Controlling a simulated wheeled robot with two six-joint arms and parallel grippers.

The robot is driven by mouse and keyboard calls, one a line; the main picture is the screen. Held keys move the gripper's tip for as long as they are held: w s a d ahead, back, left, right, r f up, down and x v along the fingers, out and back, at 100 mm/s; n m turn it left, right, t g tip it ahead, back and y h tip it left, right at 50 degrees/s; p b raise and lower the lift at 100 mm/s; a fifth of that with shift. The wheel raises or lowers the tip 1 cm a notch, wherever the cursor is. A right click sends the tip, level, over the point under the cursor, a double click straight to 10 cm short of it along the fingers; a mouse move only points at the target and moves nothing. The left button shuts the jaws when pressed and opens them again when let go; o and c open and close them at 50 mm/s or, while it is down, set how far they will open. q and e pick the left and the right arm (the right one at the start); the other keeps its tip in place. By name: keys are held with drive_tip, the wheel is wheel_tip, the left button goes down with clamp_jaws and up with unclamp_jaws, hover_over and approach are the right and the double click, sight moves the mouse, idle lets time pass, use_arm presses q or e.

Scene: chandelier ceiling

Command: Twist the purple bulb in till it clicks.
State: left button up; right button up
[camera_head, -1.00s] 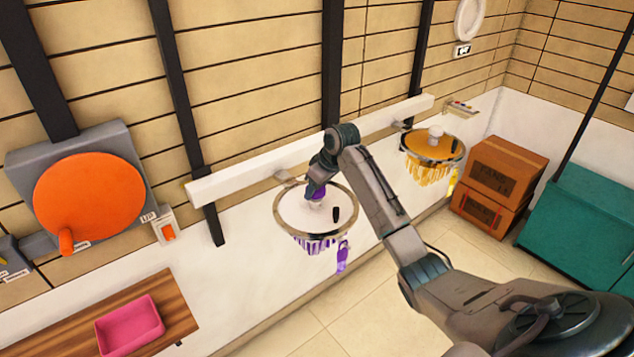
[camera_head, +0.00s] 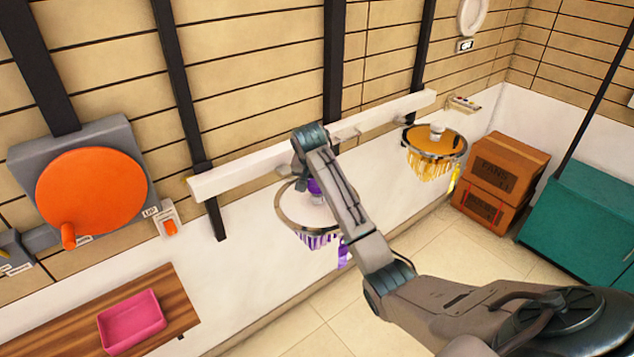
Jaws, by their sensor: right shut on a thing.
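The purple bulb (camera_head: 314,187) shows as a small patch of purple beneath my right gripper (camera_head: 312,180), at the centre of the purple-fringed chandelier. My right gripper is shut on it from above, and its wrist and forearm hide most of the bulb and the socket. The purple chandelier (camera_head: 287,212) has a round metal rim, a white top and purple hanging pieces. My forearm covers its right side. I cannot tell how deep the bulb sits. My left gripper is out of view.
A white beam (camera_head: 240,176) runs along the wall behind the chandelier. An orange chandelier (camera_head: 451,146) with a white bulb hangs to the right. An orange crank disc (camera_head: 92,195) is at left. A pink tray (camera_head: 133,322) sits on a wooden shelf (camera_head: 181,308). Brown boxes (camera_head: 500,173) stand right.

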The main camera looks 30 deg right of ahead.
idle(0.3)
drive_tip(key=o, duration=1)
drive_tip(key=shift+o, duration=0.6)
drive_tip(key=o, duration=0.5)
drive_tip(key=shift+c, duration=0.2)
drive_tip(key=shift+r, duration=0.1)
drive_tip(key=shift+r, duration=3.65)
drive_tip(key=shift+s+f, duration=0.1)
